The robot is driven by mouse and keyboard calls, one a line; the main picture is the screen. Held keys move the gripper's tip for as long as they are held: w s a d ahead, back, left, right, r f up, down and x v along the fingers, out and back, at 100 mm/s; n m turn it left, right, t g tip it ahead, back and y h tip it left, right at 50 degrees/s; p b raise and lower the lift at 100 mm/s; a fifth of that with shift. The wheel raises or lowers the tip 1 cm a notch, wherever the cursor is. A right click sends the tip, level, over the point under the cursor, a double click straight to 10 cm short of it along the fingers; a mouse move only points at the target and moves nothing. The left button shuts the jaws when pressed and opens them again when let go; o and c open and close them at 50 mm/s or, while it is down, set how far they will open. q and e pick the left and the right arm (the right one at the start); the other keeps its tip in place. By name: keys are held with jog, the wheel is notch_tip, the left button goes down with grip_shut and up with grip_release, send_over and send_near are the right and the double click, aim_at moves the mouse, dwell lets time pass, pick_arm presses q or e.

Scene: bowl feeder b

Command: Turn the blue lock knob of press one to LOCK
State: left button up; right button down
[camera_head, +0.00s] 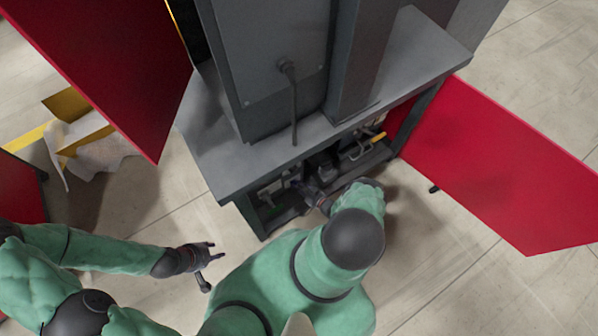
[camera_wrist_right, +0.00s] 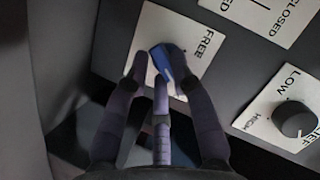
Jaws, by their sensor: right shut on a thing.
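The blue lock knob (camera_wrist_right: 168,62) sits on a white label plate (camera_wrist_right: 206,28) in the right wrist view, with the word FREE printed to its right. LOCK is not readable; the fingers cover part of the plate. My right gripper (camera_wrist_right: 163,76) has its dark fingers closed around the knob. In the head view this gripper (camera_head: 317,200) reaches into the open lower compartment of the grey press (camera_head: 240,168), mostly hidden by my right arm. The knob cannot be made out there. My left gripper (camera_head: 208,252) is open and empty, in front of the press at the left.
A black knob (camera_wrist_right: 294,119) on a LOW/HIGH plate is right of the blue one. A red door (camera_head: 500,165) stands open at the right, and a red panel (camera_head: 110,60) hangs at the upper left. Open floor lies around my left gripper.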

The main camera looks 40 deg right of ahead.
jog(key=shift+s+a+f+m+y, duration=0.15)
jog(key=shift+a+f+m+y, duration=0.15)
jog(key=shift+m, duration=0.1)
dwell(0.3)
jog(key=c, duration=1.1)
grip_release()
jog(key=shift+d+r, duration=0.1)
jog(key=shift+r, duration=0.05)
jog(key=shift+d, duration=0.1)
jog(key=shift+s+r, duration=0.1)
jog(key=shift+s, duration=0.05)
jog(key=v, duration=1.1)
jog(key=shift+s, duration=0.25)
